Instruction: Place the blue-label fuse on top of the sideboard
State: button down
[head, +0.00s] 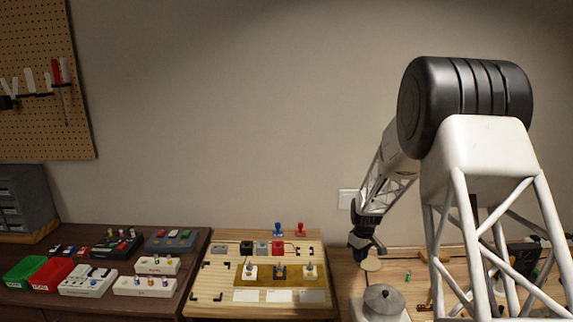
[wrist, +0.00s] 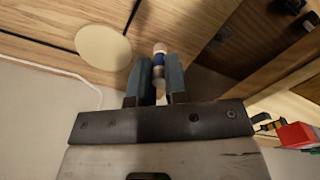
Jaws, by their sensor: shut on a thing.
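The blue-label fuse (wrist: 159,60) is a small cylinder with a blue band and pale ends. In the wrist view it sits between the two fingers of my gripper (wrist: 158,76), which is shut on it. In the head view my gripper (head: 366,250) hangs above the light wooden surface at the right; I cannot make out the fuse there. A dark wooden top (head: 150,312) at the left, crowded with parts, may be the sideboard; I cannot tell for sure.
A pale round disc (wrist: 103,48) lies on the wood near my gripper. A grey lidded round thing (head: 382,302) stands in front of it. A light wooden board (head: 204,297) with blocks and stamps is in the middle.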

jog(key=w+m, duration=0.1)
jog(key=w+f+m, duration=0.1)
jog(key=m, duration=0.1)
jog(key=w+m, duration=0.1)
jog(key=m, duration=0.1)
jog(key=shift+w+a+f, duration=0.3)
jog(key=shift+w+f, duration=0.05)
jog(key=shift+f, duration=0.05)
jog(key=w+m, duration=0.1)
jog(key=w+f+m, duration=0.1)
jog(key=m, duration=0.1)
jog(key=w+m, duration=0.1)
jog(key=m, duration=0.1)
jog(key=shift+w+a+f, duration=0.15)
jog(key=shift+a+f, duration=0.15)
jog(key=shift+f, duration=0.1)
jog(key=s+d+r+n, duration=0.1)
jog(key=s+d+r, duration=0.1)
jog(key=d, duration=0.6)
jog(key=s+d+r+n, duration=0.1)
jog(key=s+d+r, duration=0.1)
jog(key=d, duration=0.6)
jog(key=s+d+r+n, duration=0.1)
jog(key=s+d+r, duration=0.1)
jog(key=d, duration=0.6)
jog(key=shift+s+r, duration=0.3)
jog(key=shift+r, duration=0.2)
jog(key=shift+f, duration=0.1)
jog(key=shift+f, duration=3.05)
jog(key=shift+f, duration=1.85)
